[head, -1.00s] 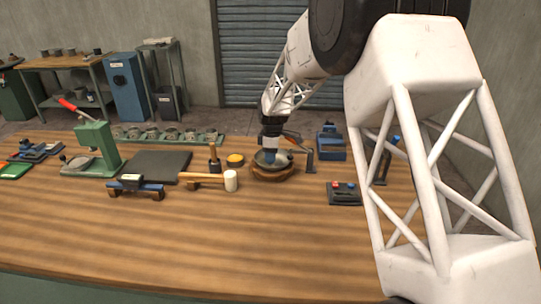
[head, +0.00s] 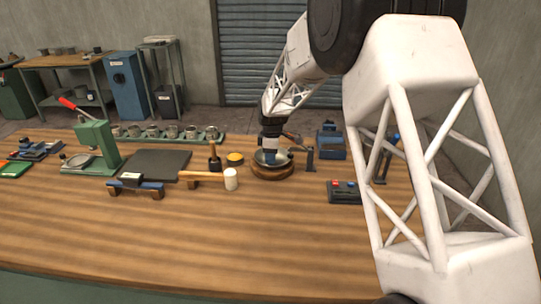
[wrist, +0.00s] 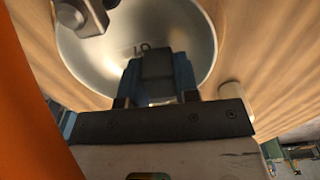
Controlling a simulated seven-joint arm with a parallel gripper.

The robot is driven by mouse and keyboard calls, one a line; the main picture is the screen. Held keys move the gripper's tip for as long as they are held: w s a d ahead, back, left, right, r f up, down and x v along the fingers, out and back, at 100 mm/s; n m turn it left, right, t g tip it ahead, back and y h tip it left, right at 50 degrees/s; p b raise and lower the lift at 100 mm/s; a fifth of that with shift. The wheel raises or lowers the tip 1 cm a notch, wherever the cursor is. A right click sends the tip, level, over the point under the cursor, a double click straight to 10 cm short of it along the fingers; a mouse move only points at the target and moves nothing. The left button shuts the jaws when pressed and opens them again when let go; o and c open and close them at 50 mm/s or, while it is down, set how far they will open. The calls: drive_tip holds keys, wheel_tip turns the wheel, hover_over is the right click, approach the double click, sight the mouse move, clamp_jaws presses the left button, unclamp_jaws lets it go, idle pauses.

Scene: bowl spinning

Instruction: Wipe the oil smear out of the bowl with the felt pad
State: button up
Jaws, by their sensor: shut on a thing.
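The metal bowl (head: 283,161) sits on a round wooden base (head: 272,173) near the middle of the bench. In the wrist view the bowl (wrist: 90,55) fills the top, with a small dark mark (wrist: 140,49) on its inner wall. My gripper (head: 269,152) points down into the bowl. In the wrist view it is shut on a dark block (wrist: 157,68), which appears to be the felt pad, between blue-sided fingers. The pad's underside is hidden, so I cannot tell whether it touches the bowl. I cannot make out the oil smear clearly.
A dark post (head: 310,160) stands close right of the bowl. A mallet (head: 231,180), a bottle (head: 214,160) and a yellow-topped tin (head: 235,159) are at its left. A switch box (head: 344,192) is front right. The bench front is clear.

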drive_tip(key=shift+f, duration=0.6)
idle(0.3)
drive_tip(key=shift+w+a+r, duration=0.1)
drive_tip(key=shift+w+r, duration=0.05)
drive_tip(key=shift+w, duration=0.75)
drive_tip(key=shift+w+a+r, duration=0.1)
drive_tip(key=shift+w+r, duration=0.05)
drive_tip(key=shift+w, duration=0.7)
drive_tip(key=shift+c, duration=0.2)
drive_tip(key=shift+w+d+r, duration=0.2)
drive_tip(key=shift+s, duration=0.1)
drive_tip(key=shift+s+d+f, duration=0.1)
drive_tip(key=shift+s, duration=0.55)
drive_tip(key=shift+s+d+f, duration=0.1)
drive_tip(key=shift+s, duration=0.5)
drive_tip(key=shift+s+a, duration=0.15)
drive_tip(key=shift+s, duration=0.35)
